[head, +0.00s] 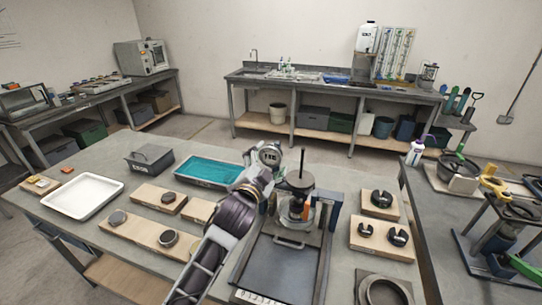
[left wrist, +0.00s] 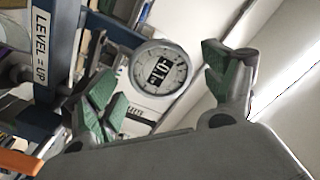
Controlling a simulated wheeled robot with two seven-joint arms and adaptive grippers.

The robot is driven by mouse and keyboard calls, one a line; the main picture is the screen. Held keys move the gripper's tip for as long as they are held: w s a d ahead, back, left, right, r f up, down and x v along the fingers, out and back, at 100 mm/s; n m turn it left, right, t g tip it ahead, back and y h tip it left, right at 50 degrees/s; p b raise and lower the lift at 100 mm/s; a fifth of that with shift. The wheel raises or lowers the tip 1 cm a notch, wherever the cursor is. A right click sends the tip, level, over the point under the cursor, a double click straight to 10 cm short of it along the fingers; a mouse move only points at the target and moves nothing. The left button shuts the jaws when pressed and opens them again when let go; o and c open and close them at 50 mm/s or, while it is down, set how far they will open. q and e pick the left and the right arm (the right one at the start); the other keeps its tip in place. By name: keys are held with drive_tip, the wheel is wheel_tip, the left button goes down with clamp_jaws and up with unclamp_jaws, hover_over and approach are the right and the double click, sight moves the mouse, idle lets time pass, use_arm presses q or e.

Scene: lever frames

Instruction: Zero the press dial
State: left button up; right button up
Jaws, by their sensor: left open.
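The press (head: 299,208) stands on the table right of centre, with a blue upright (head: 325,212) and a black vertical rod. In the head view my left arm covers part of the press and the dial's lower surroundings. I cannot tell whether a finger touches the dial. My right gripper is out of view.
A label plate (left wrist: 50,35) is on a blue bar at the left of the wrist view. A white tray (head: 82,196), a teal tray (head: 209,171) and wooden boards with dark discs (head: 160,198) lie left. Boards with black rings (head: 382,236) lie right of the press.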

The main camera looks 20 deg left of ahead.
sight(270, 158)
use_arm(q)
drive_tip(key=shift+w, duration=1.45)
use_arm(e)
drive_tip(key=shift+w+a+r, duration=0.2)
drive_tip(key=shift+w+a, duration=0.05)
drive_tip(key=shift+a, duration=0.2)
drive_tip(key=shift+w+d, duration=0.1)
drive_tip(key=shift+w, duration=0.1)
